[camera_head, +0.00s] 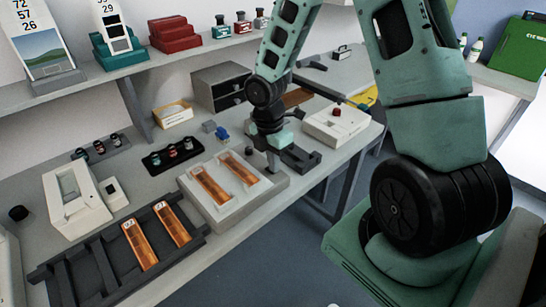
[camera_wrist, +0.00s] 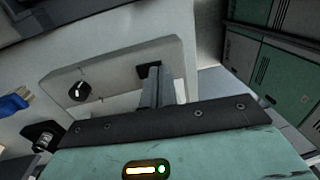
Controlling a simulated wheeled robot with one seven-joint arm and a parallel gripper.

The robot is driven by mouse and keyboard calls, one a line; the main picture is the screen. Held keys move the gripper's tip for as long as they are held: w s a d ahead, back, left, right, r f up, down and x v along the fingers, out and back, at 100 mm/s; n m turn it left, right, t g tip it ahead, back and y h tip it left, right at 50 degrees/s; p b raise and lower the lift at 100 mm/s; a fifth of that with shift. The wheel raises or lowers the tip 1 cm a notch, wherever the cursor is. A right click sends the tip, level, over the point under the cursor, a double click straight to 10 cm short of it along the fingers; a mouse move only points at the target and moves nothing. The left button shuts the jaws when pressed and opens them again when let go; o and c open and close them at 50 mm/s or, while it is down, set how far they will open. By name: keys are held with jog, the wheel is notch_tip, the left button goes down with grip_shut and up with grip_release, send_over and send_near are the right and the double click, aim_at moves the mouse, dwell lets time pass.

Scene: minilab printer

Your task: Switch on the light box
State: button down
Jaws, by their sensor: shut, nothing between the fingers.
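The light box (camera_head: 222,214) is a pale grey slab on the bench in the head view, with orange film strips (camera_head: 211,186) on its top. My gripper (camera_head: 274,164) points down at its back right end and hides part of it. In the wrist view, a pale panel (camera_wrist: 116,82) carries a black round knob (camera_wrist: 79,91) with a white mark and a dark rectangular switch (camera_wrist: 150,71). My gripper (camera_wrist: 159,70) is shut and empty, with its fingertips at the switch. They partly cover it; I cannot tell whether they touch it. Whether the box is lit is unclear.
A dark rack (camera_head: 98,273) with orange strips lies at the front left. A white device (camera_head: 75,202) stands left, and a black tray of small bottles (camera_head: 172,154) lies behind the light box. A blue item (camera_head: 222,133) sits near my gripper. A white box with a red knob (camera_head: 336,122) is right.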

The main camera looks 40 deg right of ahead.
jog(key=shift+s+f, duration=0.1)
jog(key=shift+f, duration=0.1)
dwell(0.3)
jog(key=shift+r, duration=0.1)
jog(key=shift+w+r+p, duration=0.1)
jog(key=shift+w+p, duration=0.5)
jog(key=shift+w, duration=0.25)
jog(key=shift+r, duration=0.1)
jog(key=shift+a+r+p, duration=0.1)
jog(key=shift+r+p, duration=0.15)
jog(key=shift+p, duration=0.1)
notch_tip(320, 180, up, 13)
jog(key=s+p, duration=0.1)
jog(key=p, duration=0.2)
jog(key=shift+s+p, duration=0.35)
jog(key=shift+r, duration=0.1)
